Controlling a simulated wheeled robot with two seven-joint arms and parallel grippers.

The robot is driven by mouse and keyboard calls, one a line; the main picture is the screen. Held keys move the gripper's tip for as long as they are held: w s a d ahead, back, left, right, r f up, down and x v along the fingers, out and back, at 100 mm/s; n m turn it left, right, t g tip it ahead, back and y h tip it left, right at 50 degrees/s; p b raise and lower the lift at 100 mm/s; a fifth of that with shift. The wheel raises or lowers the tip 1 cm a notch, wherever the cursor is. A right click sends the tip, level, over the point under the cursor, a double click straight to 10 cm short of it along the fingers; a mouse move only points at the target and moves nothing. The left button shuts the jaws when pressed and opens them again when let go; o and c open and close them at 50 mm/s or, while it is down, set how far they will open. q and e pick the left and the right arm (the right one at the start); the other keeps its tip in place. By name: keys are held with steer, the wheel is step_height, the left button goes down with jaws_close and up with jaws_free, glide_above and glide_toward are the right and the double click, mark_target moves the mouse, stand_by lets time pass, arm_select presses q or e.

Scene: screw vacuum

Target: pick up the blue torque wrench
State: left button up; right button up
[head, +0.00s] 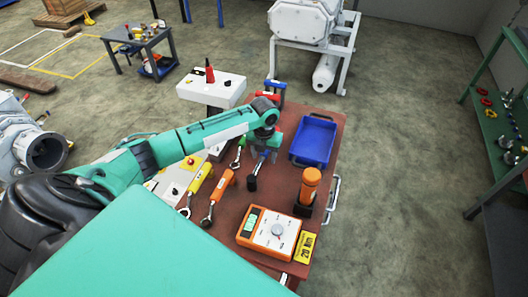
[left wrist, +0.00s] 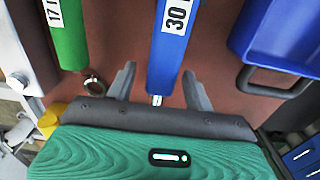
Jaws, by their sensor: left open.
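The blue torque wrench (left wrist: 172,45) shows in the left wrist view as a blue handle with a white label reading 30. My left gripper (left wrist: 159,70) is open, with one finger on each side of the wrench's near end. The fingers stand apart from the handle. In the head view my left gripper (head: 264,155) is over the brown table and hides most of the blue wrench. A green wrench (left wrist: 66,32), labelled 17, lies to the left of the blue one. My right gripper is not in view.
A blue bin (head: 315,140) stands right of the gripper. Yellow (head: 201,177) and orange (head: 222,184) wrenches lie to the left. An orange cylindrical tool (head: 310,183) in a black holder and an orange meter (head: 268,230) stand nearer on the brown table (head: 283,190).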

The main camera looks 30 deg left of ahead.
arm_select(q)
steer(key=shift+f, duration=0.6)
jaws_close()
steer(key=shift+w+r, duration=0.1)
steer(key=shift+r, duration=0.05)
steer(key=shift+r, duration=0.6)
step_height(320, 180, up, 19)
steer(key=b, duration=0.3)
steer(key=shift+f+b, duration=0.2)
steer(key=shift+b, duration=0.15)
